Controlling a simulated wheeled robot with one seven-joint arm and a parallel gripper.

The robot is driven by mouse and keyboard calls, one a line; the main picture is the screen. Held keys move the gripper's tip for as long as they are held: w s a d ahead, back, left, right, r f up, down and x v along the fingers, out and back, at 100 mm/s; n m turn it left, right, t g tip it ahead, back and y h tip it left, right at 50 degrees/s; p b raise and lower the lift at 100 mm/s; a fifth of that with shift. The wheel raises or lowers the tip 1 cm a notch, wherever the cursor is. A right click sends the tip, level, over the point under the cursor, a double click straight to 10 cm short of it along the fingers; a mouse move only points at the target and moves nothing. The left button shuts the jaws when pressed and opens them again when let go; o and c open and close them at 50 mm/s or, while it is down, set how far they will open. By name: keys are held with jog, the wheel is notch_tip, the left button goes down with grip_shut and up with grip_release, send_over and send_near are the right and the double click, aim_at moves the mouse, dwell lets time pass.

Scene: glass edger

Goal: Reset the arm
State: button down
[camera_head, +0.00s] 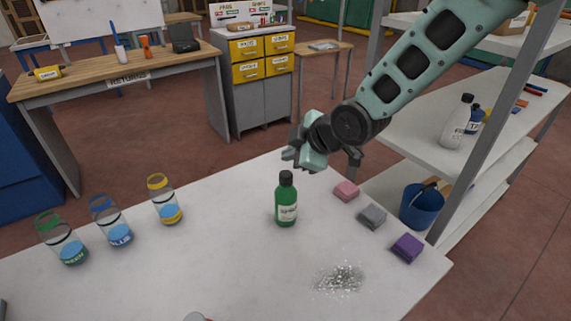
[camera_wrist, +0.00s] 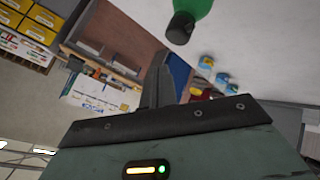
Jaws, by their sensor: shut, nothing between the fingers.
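My arm reaches in from the upper right in the head view. My gripper (camera_head: 355,158) is shut and empty, held above the far edge of the white table (camera_head: 150,285). A green bottle with a black cap (camera_head: 286,200) stands upright on the table, below and left of the gripper and apart from it. In the wrist view, the shut gripper fingers (camera_wrist: 160,80) show in the middle, and part of the green bottle (camera_wrist: 190,18) shows at the top.
Pink (camera_head: 346,191), grey (camera_head: 372,216) and purple (camera_head: 407,247) sponges lie at the table's right, near a patch of glittering debris (camera_head: 339,278). Green (camera_head: 62,238), blue (camera_head: 111,221) and yellow (camera_head: 164,199) labelled jars stand at left. A shelf rack (camera_head: 437,185) borders the right.

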jog(key=s+d+r+m+g+h, duration=0.1)
jog(key=s+d+m+g+h, duration=0.2)
jog(key=s, duration=1.2)
jog(key=s+d+r+m+g+h+b, duration=0.1)
jog(key=s+d+m+g+h, duration=0.2)
jog(key=s+d+m, duration=0.4)
jog(key=s+d, duration=0.2)
jog(key=s, duration=0.5)
jog(key=shift+s+d+r, duration=0.3)
jog(key=shift+s+r, duration=0.1)
